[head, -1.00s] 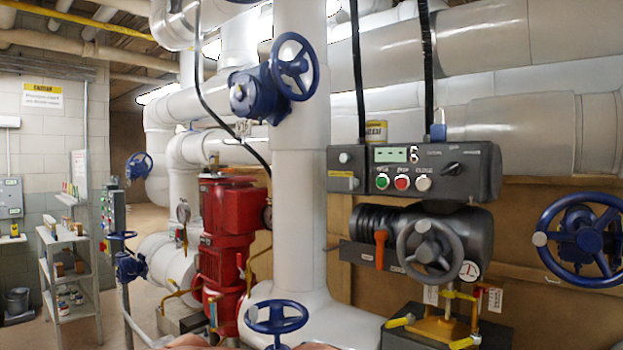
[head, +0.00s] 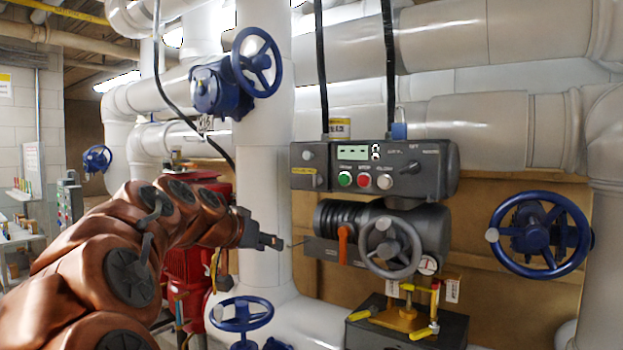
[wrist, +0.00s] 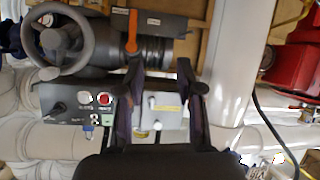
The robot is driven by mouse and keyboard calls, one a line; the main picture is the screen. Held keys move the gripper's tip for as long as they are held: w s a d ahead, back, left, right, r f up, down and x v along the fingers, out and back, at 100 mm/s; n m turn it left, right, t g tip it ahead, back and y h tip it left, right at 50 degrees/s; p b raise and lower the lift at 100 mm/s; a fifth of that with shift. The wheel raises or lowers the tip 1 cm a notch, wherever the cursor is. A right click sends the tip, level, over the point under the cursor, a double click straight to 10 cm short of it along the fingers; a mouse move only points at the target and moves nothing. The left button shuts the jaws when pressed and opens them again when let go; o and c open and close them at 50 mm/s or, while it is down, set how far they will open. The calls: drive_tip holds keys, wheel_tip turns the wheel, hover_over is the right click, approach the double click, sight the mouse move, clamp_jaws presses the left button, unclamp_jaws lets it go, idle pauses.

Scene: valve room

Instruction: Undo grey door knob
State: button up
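The grey door knob (head: 307,155) is a small round knob on the left door of the dark control box (head: 430,180). A yellow label is below it. In the wrist view the scene is upside down, and the knob (wrist: 157,125) shows between my fingers, beyond their tips. My gripper (head: 277,243) is lower and to the left of the box in the head view, in front of the white vertical pipe. In the wrist view my gripper (wrist: 160,75) has its two dark fingers spread, with nothing held between them.
Green, red and white buttons (head: 364,180) sit right of the door. Below the box are a grey handwheel (head: 390,247) and an orange lever (head: 343,243). Blue handwheels stand at the upper left (head: 257,62), bottom (head: 241,315) and right (head: 540,236). A red pump (head: 190,275) is behind my arm.

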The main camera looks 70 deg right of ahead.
sight(314, 177)
drive_tip(key=shift+s+d+r+m+g+h+p, duration=0.35)
drive_tip(key=shift+d+r+m+h+p, duration=0.35)
drive_tip(key=shift+d+r, duration=2.2)
drive_tip(key=shift+s+d+r+m+g+h+p, duration=0.3)
drive_tip(key=shift+d+r+h+p, duration=0.8)
drive_tip(key=shift+d, duration=3.25)
drive_tip(key=shift+s+d+r+m+g+h+p, duration=0.2)
drive_tip(key=shift+d+r+m+g+h+p, duration=0.4)
drive_tip(key=shift+d+r, duration=2.4)
drive_tip(key=shift+d+f, duration=0.65)
drive_tip(key=shift+f, duration=0.05)
clamp_jaws()
drive_tip(key=shift+d, duration=0.1)
drive_tip(key=shift+f, duration=0.15)
